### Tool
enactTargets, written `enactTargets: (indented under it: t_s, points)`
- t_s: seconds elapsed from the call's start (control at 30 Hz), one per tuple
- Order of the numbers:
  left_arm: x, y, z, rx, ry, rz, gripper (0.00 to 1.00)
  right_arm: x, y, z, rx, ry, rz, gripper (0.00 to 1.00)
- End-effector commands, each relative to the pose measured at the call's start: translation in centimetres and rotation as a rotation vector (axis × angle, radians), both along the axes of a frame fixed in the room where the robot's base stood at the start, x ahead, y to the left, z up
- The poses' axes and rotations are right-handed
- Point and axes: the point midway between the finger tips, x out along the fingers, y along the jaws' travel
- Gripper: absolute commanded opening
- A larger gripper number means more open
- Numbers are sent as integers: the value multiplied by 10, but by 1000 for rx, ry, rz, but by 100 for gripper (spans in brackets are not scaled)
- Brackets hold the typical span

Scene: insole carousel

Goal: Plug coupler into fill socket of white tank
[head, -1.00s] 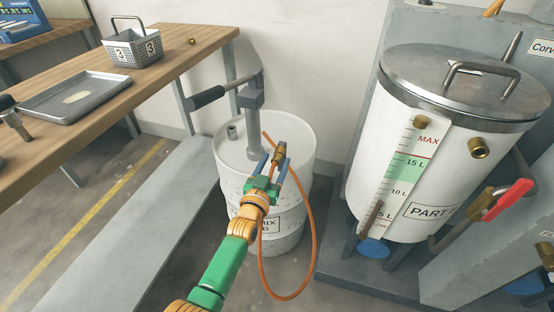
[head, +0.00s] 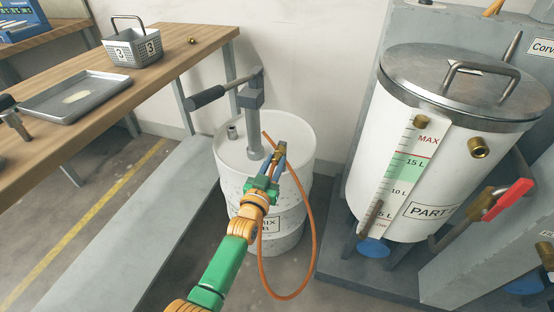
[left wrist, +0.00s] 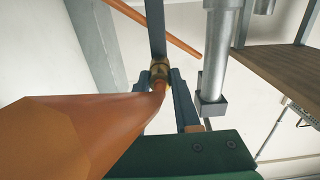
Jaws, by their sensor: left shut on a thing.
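The white tank (head: 395,140) stands at the right with a metal lid, a level scale and a "PART" label. Its brass fill socket (head: 479,147) sticks out of the upper wall, its opening uncovered. My left gripper (head: 279,158) is shut on the brass coupler (head: 277,162), in front of the white drum and well to the left of the tank. The coupler also shows between the fingers in the left wrist view (left wrist: 160,70). An orange hose (head: 312,225) runs from the coupler in a hanging loop. My right gripper is not in view.
The white drum (head: 230,160) carries a hand pump with a lever (head: 207,97). A red-handled valve (head: 510,198) sits low at the tank's right. A wooden table (head: 150,75) with a tray (head: 78,93) and basket (head: 133,50) is at the left. Open space lies between drum and tank.

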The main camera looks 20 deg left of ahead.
Motion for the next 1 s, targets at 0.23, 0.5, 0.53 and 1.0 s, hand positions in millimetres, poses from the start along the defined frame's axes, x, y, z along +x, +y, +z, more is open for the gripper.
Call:
enactTargets:
  t_s: [0.23,0.5,0.53,1.0]
  points:
    - [0,0,0,0,-1,0,0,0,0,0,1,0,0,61]
    - [0,0,0,0,-1,0,0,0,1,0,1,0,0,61]
    - [0,0,0,0,-1,0,0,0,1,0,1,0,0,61]
    - [-6,0,2,0,0,0,0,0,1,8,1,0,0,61]
